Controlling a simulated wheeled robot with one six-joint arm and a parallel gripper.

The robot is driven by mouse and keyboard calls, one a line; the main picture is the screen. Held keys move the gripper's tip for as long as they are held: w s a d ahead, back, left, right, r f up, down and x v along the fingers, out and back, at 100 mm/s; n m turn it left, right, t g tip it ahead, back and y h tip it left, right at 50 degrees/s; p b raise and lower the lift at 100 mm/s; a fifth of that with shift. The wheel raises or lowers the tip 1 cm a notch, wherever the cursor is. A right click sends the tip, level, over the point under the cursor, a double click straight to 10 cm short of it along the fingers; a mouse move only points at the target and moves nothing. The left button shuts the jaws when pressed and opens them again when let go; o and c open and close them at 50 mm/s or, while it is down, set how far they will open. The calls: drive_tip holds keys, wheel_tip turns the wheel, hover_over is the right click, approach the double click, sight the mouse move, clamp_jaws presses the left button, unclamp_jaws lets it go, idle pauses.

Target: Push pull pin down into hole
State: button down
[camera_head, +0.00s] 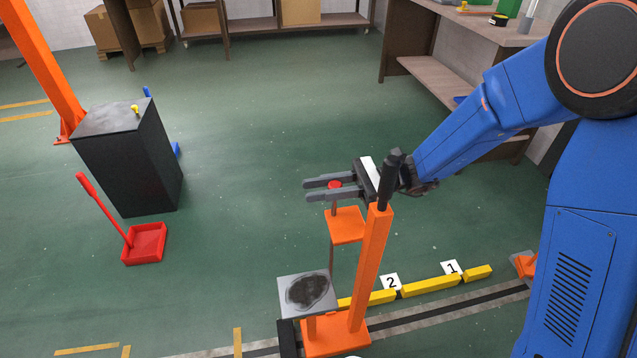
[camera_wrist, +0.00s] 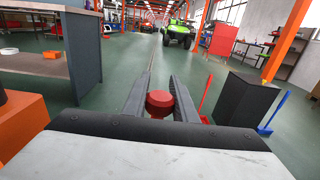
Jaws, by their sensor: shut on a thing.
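The pull pin has a red round head (camera_head: 334,185) and a thin dark stem running down toward an orange bracket plate (camera_head: 346,226) on an orange post (camera_head: 371,265). My gripper (camera_head: 309,190) is shut on the pin just below its head, with its grey fingers level on either side. In the wrist view the red head (camera_wrist: 160,101) sits between the fingers, near their base. The stem's lower end meets or passes the plate; I cannot see the hole or how deep the pin sits.
Below stands a grey plate with a dark patch (camera_head: 308,292) on an orange base. A dark handle (camera_head: 389,180) tops the post close to my gripper. A black cabinet (camera_head: 128,160) and a red dustpan (camera_head: 145,243) stand left. The green floor between is clear.

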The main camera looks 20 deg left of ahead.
drive_tip(key=shift+f, duration=1.85)
drive_tip(key=c, duration=1.4)
unclamp_jaws()
drive_tip(key=shift+c, duration=0.2)
drive_tip(key=v, duration=1.7)
drive_tip(key=shift+d, duration=0.25)
